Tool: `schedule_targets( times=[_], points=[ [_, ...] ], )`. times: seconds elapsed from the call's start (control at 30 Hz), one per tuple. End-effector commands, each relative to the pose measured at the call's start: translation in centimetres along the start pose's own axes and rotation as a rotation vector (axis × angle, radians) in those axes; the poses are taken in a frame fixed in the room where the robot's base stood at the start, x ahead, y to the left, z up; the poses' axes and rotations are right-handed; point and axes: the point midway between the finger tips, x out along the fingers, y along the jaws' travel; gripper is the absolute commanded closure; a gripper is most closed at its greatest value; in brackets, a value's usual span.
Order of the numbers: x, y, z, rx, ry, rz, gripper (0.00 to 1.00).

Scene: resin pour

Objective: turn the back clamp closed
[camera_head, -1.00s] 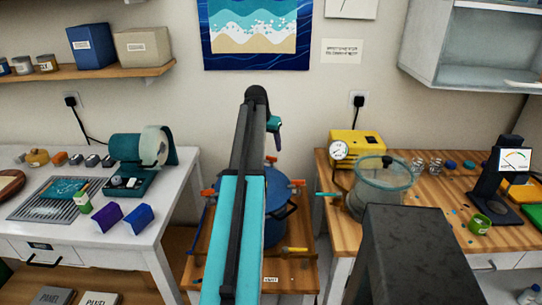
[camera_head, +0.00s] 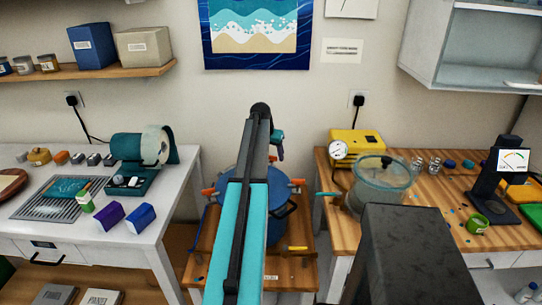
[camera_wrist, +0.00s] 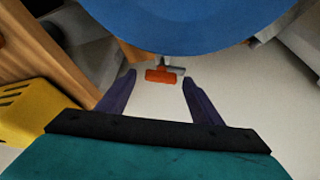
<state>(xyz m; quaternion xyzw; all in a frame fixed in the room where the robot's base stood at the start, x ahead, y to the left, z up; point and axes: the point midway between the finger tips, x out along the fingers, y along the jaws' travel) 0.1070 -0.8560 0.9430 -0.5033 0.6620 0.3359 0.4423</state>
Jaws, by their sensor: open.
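The blue round pot (camera_head: 280,226) stands on a low wooden stand between the two benches, partly hidden behind my arm. Its blue lid (camera_wrist: 190,25) fills the top of the wrist view. An orange clamp handle (camera_wrist: 161,75) sticks out past the lid's edge, apparently the back clamp. My gripper (camera_wrist: 158,78) is open, its two dark purple fingers on either side of that handle in the picture, with a gap on each side. I cannot tell how far its depth is from the handle. In the head view my arm hides most of the fingers and the back clamp.
Orange clamp handles show at the pot's left (camera_head: 209,191) and right (camera_head: 297,183). A yellow pump (camera_head: 357,143) with a gauge and a clear chamber (camera_head: 382,188) stand on the right bench. The left bench (camera_head: 165,195) holds small tools. The wall is close behind the pot.

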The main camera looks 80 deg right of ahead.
Motion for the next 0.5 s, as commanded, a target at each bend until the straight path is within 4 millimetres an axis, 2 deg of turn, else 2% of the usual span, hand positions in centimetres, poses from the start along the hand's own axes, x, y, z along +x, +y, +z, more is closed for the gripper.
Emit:
schedule_targets(
  times=[0.07, 0.1, 0.33, 0.37, 0.4, 0.5],
  points=[
    [0.0, 0.0, 0.0, 0.0, 0.0, 0.0, 0.41],
    [0.0, 0.0, 0.0, 0.0, 0.0, 0.0, 0.44],
    [0.0, 0.1, 0.0, 0.001, 0.0, 0.001, 0.82],
    [0.0, 0.1, 0.0, 0.001, 0.0, 0.001, 0.82],
    [-0.6, 0.6, 1.4, 0.0, -0.001, 0.002, 0.81],
    [-0.1, 0.5, 0.4, 0.001, -0.003, 0.002, 0.82]
  ],
)
